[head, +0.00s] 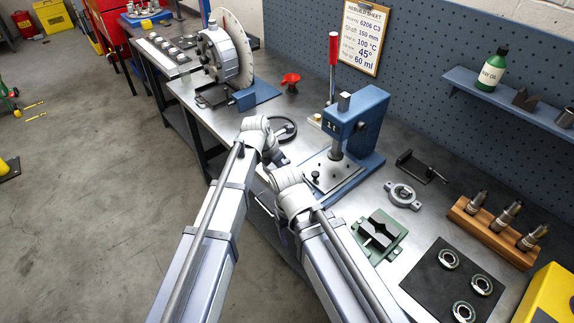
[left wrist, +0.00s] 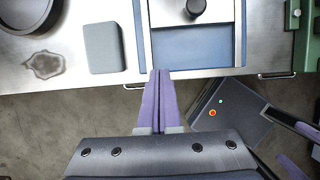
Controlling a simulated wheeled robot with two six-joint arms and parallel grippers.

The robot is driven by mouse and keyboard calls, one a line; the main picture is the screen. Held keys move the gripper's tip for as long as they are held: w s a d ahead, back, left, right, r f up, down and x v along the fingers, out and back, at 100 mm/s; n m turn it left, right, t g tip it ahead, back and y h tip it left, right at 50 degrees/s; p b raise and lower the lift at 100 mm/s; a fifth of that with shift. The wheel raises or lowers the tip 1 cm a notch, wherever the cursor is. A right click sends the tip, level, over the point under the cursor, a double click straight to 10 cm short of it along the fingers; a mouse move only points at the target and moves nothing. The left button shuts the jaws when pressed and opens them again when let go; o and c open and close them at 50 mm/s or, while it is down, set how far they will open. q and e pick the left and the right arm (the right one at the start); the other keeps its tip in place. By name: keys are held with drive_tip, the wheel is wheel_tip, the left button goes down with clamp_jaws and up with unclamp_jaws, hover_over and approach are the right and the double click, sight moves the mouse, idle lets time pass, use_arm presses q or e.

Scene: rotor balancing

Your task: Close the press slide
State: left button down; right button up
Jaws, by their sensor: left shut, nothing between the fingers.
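The blue arbor press (head: 357,118) stands on the bench with its red lever (head: 333,55) upright. Its steel slide plate (head: 340,180) has a dark knob (head: 315,175) and lies on the blue base below the ram. In the left wrist view the knob (left wrist: 196,8) is at the top, and a bare blue strip (left wrist: 190,47) shows in front of the plate. My left gripper (left wrist: 160,74) is shut and empty, its tips near the front edge of the press base, with no visible grip on the knob.
A dark ring (head: 283,129) and a grey block (left wrist: 102,47) lie left of the press. A green vise fixture (head: 380,235), a bearing housing (head: 402,195) and a black mat (head: 428,287) are to its right.

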use_arm(q)
drive_tip(key=shift+p+v, duration=1.25)
drive_tip(key=shift+v, duration=0.6)
use_arm(e)
drive_tip(key=shift+r, duration=1.7)
use_arm(q)
drive_tip(key=s+a+f+m+g+y, duration=0.2)
drive_tip(key=s+a+m+y, duration=0.2)
drive_tip(key=s+a+m, duration=1.75)
drive_tip(key=s+d+m, duration=0.1)
drive_tip(key=d+m, duration=0.6)
drive_tip(key=d, duration=0.5)
drive_tip(key=shift+s+d+r+g+y, duration=0.2)
drive_tip(key=shift+s+d+g+y, duration=0.1)
drive_tip(key=shift+d+g+y, duration=0.1)
use_arm(e)
drive_tip(key=shift+f, duration=0.1)
use_arm(q)
drive_tip(key=shift+m, duration=0.25)
